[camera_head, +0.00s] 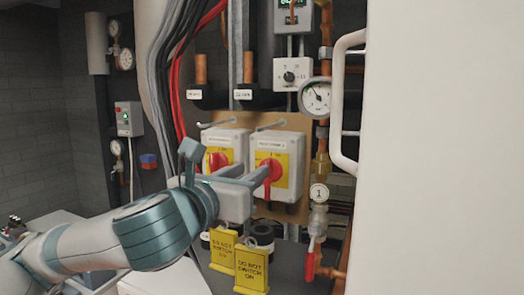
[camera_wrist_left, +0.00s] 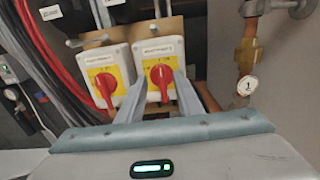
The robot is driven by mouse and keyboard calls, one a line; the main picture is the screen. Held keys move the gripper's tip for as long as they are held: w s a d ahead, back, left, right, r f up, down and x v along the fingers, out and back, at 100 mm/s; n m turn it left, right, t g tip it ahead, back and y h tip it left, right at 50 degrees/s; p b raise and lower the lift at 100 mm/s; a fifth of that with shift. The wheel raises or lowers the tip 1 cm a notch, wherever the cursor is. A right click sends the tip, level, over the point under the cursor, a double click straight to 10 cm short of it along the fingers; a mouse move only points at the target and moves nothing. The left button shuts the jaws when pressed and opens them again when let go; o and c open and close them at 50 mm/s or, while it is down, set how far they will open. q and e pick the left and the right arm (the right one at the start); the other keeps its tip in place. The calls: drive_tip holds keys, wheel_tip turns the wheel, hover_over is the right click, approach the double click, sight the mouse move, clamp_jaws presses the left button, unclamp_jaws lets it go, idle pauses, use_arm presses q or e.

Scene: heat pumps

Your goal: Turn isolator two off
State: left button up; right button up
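Two grey isolators with yellow plates and red rotary handles sit side by side. The right isolator (camera_head: 291,152) shows at the centre of the left wrist view (camera_wrist_left: 172,48); its label is too blurred to read surely. Its red handle (camera_wrist_left: 161,76) looks roughly upright. My left gripper (camera_head: 257,174) is at this handle, with its fingers (camera_wrist_left: 162,88) on either side and a gap between them. Whether a finger touches the handle is hard to tell. The left isolator (camera_head: 222,143) has a red handle (camera_wrist_left: 104,86) clear of the fingers. My right gripper is out of view.
A pressure gauge (camera_head: 315,97), copper pipe and red-handled valve (camera_head: 310,262) stand to the right. A white panel with a handle (camera_head: 340,105) fills the right side. Red and black cables (camera_wrist_left: 50,65) run on the left.

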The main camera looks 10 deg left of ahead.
sight(266, 162)
use_arm(q)
drive_tip(key=shift+w+d+p, duration=0.25)
drive_tip(key=shift+w+p, duration=0.2)
drive_tip(key=shift+w, duration=0.7)
drive_tip(key=shift+w+d+p, duration=0.2)
drive_tip(key=shift+w+p, duration=0.2)
drive_tip(key=shift+w, duration=0.8)
drive_tip(key=shift+w+d+p, duration=0.25)
drive_tip(key=shift+w+p, duration=0.2)
drive_tip(key=shift+w, duration=0.7)
clamp_jaws()
